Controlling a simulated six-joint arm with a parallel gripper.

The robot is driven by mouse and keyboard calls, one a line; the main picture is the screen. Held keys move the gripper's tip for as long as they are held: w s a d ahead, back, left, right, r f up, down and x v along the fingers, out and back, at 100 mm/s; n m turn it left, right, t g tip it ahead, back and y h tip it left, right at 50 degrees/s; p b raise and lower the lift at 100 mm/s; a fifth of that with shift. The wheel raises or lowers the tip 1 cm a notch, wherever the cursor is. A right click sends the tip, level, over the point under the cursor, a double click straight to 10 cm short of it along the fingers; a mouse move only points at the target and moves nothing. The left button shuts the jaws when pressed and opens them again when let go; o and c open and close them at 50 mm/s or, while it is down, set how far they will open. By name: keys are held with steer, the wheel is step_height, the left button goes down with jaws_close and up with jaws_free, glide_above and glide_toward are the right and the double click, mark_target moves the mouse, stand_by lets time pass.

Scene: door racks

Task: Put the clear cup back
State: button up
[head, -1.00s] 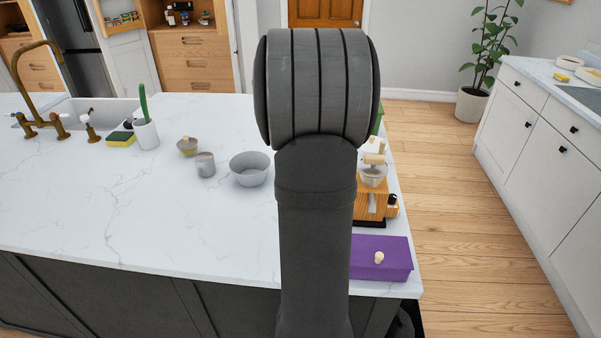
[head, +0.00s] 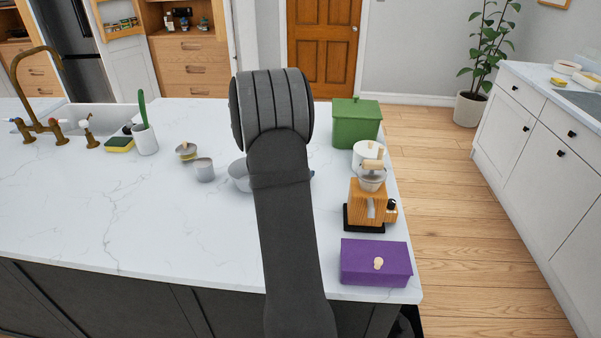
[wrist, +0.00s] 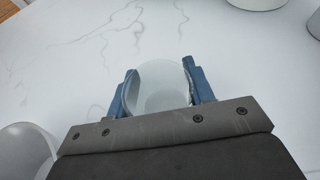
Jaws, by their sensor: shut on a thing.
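The clear cup (wrist: 160,88) shows in the wrist view between the two blue fingers of my gripper (wrist: 158,72). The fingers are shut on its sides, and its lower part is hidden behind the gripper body. Whether it touches the counter I cannot tell. Open cabinet doors with racks stand at the back left; one door rack (head: 122,24) holds small items.
On the marble counter (head: 110,215) a bowl (head: 238,176) is partly behind my arm. A metal cup (head: 204,170) is beside it. A green box (head: 356,123), white pot (head: 367,151), wooden grinder (head: 367,205) and purple box (head: 375,263) line the right side. The left middle is clear.

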steer(key=o, duration=1)
steer(key=shift+f, duration=0.15)
steer(key=shift+o, duration=0.2)
steer(key=shift+s+a+r, duration=0.1)
steer(key=shift+s+r, duration=0.1)
steer(key=shift+r, duration=0.1)
steer(key=v, duration=1.1)
steer(key=shift+s+a+r, duration=0.1)
steer(key=shift+s, duration=0.15)
